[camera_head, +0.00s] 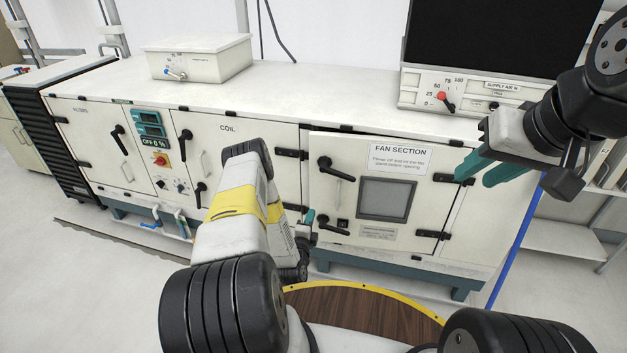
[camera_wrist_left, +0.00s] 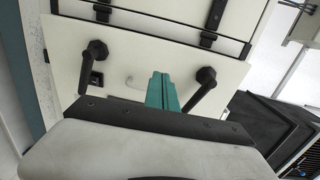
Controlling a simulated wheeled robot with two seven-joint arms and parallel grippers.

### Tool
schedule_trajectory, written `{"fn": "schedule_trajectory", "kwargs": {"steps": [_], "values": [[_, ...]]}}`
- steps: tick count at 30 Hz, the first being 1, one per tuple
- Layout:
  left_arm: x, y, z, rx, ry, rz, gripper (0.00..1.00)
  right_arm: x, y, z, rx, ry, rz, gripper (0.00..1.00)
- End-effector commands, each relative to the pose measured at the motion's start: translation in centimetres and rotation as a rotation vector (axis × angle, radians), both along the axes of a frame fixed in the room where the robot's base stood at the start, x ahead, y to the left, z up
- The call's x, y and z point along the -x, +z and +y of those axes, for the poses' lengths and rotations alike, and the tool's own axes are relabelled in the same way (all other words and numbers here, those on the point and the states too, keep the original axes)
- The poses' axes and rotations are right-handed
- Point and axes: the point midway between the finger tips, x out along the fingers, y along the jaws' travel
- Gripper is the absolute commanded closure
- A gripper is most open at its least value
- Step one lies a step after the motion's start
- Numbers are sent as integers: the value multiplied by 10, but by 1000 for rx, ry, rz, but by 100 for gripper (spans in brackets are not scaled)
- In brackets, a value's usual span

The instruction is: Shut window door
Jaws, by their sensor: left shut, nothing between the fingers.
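The window door (camera_head: 405,157) is the fan section panel with a small grey window (camera_head: 384,199), two black handles and a white pull. Its left edge stands slightly proud of the cabinet frame, with a dark line along it, so it looks slightly ajar. My left gripper (camera_head: 310,216) is at the door's left edge, mostly hidden by its arm. In the left wrist view, its teal fingers (camera_wrist_left: 162,92) are together and empty, between the door's two black handles (camera_wrist_left: 205,76). I cannot tell whether they touch the door. My right gripper (camera_head: 490,170) is open and empty, near the door's right hinge side.
The coil panel (camera_head: 240,135) is left of the door, with hinges between them.

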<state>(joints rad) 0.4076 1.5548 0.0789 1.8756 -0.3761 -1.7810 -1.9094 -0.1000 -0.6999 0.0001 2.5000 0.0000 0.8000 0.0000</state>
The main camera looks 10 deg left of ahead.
Motion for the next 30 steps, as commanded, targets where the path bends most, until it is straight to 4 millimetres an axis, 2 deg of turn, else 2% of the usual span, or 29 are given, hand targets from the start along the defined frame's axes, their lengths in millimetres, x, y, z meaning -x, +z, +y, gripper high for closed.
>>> {"fn": "schedule_trajectory", "kwargs": {"steps": [4,8,21,25,30], "values": [[7,-1,4,-2,41,-35,100,0,0,0,0,0,0,67],[-5,1,6,-2,44,-40,100,0,0,0,0,0,0,67],[-95,1,12,-3,43,-39,100,0,0,0,0,0,0,67],[-114,1,13,-2,43,-38,100,0,0,0,0,0,0,67],[-128,0,14,-1,40,-36,100,0,0,0,0,0,0,67]]}}
